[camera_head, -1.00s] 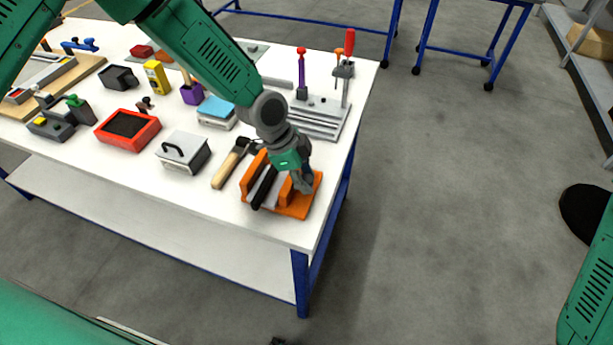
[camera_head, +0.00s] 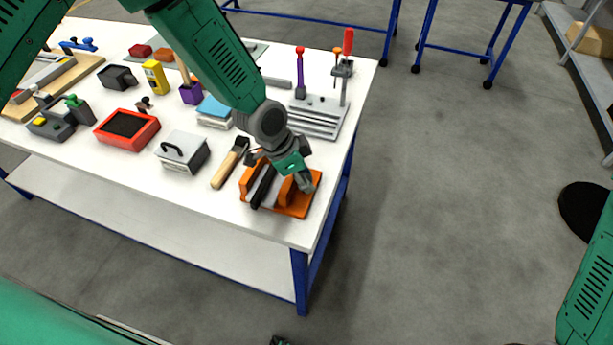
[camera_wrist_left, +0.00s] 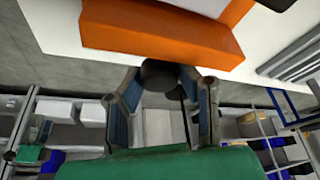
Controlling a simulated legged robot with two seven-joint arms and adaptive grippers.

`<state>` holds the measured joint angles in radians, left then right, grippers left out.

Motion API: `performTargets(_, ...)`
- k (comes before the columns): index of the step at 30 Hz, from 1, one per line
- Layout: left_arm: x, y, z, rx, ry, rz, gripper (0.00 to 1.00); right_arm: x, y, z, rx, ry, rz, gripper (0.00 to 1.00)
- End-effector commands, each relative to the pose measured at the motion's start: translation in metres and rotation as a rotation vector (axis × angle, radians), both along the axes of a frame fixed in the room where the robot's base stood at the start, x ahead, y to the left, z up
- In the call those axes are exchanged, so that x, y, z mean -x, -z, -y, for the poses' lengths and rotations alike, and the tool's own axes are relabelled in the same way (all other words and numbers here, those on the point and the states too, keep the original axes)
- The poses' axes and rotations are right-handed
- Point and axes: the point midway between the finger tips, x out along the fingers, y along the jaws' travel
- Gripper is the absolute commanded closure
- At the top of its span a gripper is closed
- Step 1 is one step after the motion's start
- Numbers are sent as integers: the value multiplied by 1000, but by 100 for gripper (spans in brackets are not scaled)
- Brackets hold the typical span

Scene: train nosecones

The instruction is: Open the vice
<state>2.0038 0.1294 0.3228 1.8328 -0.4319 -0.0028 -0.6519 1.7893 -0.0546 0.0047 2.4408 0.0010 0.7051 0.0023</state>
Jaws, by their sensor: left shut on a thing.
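The vice is orange with dark bars between its upright jaws, and it stands at the near right corner of the white table. Its orange base (camera_head: 297,208) shows in the head view, and an orange block of it (camera_wrist_left: 160,38) fills the top of the left wrist view. My left gripper (camera_head: 307,184) is at the vice's right end. In the left wrist view its fingers (camera_wrist_left: 160,88) are shut around a dark round knob (camera_wrist_left: 158,72) just beside the orange block. The gripper partly hides the vice's right side in the head view.
A hammer (camera_head: 229,168) lies just left of the vice. A grey box with a handle (camera_head: 183,153), a red tray (camera_head: 127,131) and a grey slotted fixture (camera_head: 318,118) stand nearby on the table (camera_head: 255,222).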

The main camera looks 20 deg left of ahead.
Motion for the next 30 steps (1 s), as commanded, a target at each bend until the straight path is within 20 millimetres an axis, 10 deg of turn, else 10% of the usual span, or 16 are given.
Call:
performTargets(2, -5, -3, 0, 3, -6, 11, 100, 0, 0, 0, 0, 0, 0, 51)
performTargets(3, -5, -3, -1, 2, -6, 11, 57, 0, 0, 0, 0, 0, 0, 51)
performTargets(4, -5, -3, -1, 2, -6, 11, 50, 0, 0, 0, 0, 0, 0, 51)
performTargets(19, -1, -2, -4, -1, -3, 0, 50, 3, -1, -1, 1, 0, 2, 51)
performTargets(30, 7, -52, -18, 1, -2, 7, 50, 3, -1, 0, 1, 0, 3, 51)
